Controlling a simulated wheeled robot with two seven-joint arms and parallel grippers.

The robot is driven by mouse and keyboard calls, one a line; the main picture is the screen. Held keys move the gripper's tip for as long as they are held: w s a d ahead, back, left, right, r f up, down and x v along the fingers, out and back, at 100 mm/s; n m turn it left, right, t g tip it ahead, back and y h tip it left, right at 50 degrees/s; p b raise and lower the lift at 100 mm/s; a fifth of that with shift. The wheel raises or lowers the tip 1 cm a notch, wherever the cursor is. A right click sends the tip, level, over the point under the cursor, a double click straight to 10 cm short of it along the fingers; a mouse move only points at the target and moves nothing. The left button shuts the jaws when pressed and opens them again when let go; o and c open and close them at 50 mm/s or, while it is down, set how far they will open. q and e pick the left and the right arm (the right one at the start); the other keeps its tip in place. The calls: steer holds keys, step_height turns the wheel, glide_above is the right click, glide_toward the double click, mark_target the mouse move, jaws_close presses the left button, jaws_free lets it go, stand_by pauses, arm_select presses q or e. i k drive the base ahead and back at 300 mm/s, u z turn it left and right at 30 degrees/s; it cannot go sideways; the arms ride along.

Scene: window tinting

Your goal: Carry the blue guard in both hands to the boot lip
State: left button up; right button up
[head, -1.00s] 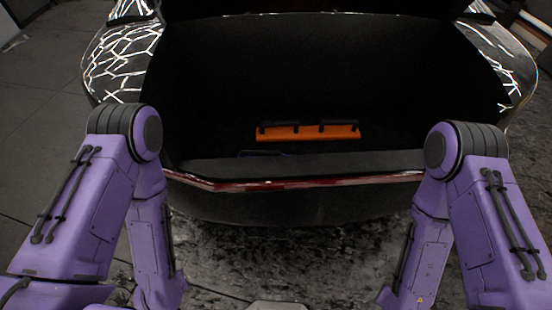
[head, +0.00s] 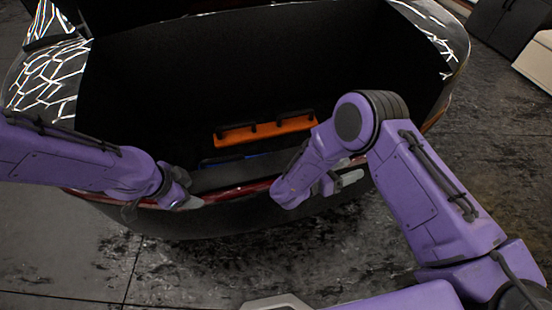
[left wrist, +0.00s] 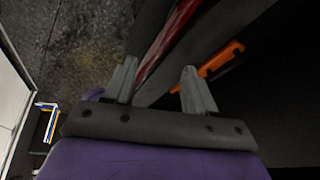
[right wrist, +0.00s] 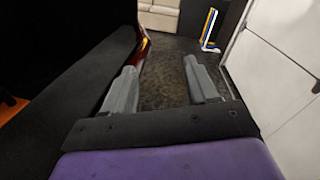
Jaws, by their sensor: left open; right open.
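The blue guard (head: 228,160) shows only as a thin strip of blue inside the dark boot, just behind the boot lip (head: 225,178). Its ends and any handles are hidden in shadow and behind my right arm. My left gripper (head: 188,203) is open and empty at the left part of the boot's outer edge; its fingers also show apart in the left wrist view (left wrist: 160,82). My right gripper (head: 342,183) is open and empty outside the edge, right of the guard; its fingers show apart in the right wrist view (right wrist: 162,84). Neither touches the guard.
An orange bar (head: 262,131) with black handles lies deeper in the boot, behind the guard. The car's red-trimmed rear edge (head: 240,192) runs in front of me. The floor in front (head: 190,265) is clear. A white and a dark cabinet stand at the far right.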

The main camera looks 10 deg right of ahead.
mark_target(291, 160)
steer(key=i, duration=0.9)
steer(key=u, duration=0.05)
